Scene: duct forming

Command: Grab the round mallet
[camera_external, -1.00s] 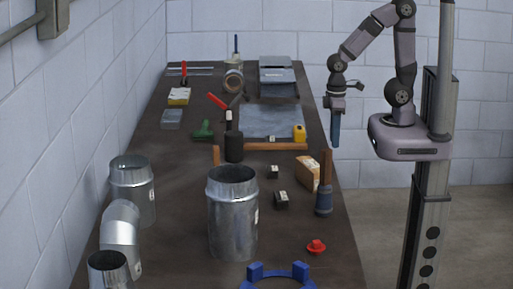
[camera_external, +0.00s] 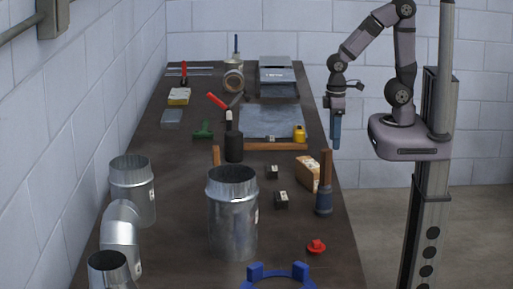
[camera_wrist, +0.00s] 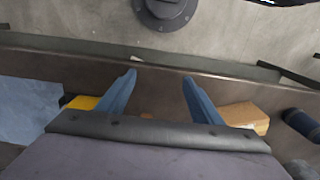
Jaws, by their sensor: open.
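A mallet with a dark blue-grey round head (camera_external: 324,201) and a wooden handle stands upright, head down, near the right edge of the workbench. What looks like its head (camera_wrist: 303,125) shows at the right edge of the wrist view. My gripper (camera_external: 336,147) hangs pointing down beside the bench's right edge, farther back than the mallet and apart from it. In the wrist view its two blue fingers (camera_wrist: 159,76) are spread with nothing between them. A black cylinder (camera_external: 233,147) with a light-coloured top stands farther left; I cannot tell whether it is also a mallet.
A red item (camera_external: 316,246) and a blue ring (camera_external: 277,279) lie in front.

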